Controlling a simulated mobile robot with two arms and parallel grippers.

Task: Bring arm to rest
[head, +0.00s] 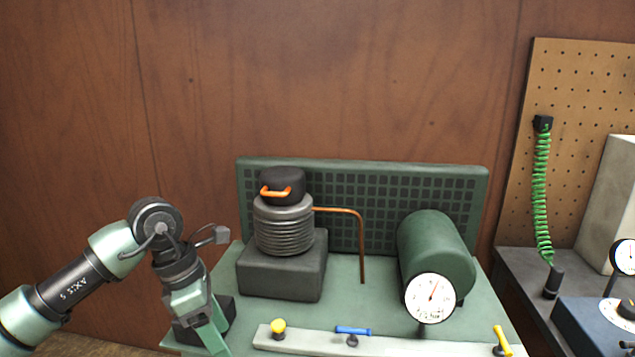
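My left arm comes in from the left, bends at a dark wrist joint and points down at the left front of a green bench unit (345,310). The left gripper (215,340) is at the bottom edge of the head view, in front of a dark block; its fingertips are cut off or hidden. I cannot tell whether it touches anything. My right arm and gripper are not in view.
The unit carries a ribbed compressor (284,228) with an orange handle, a copper pipe (361,245), a green tank (437,250), a dial gauge (430,298) and a pale rail (385,344) with yellow and blue valves. A pegboard (578,90) with a green coiled hose (542,195) stands right.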

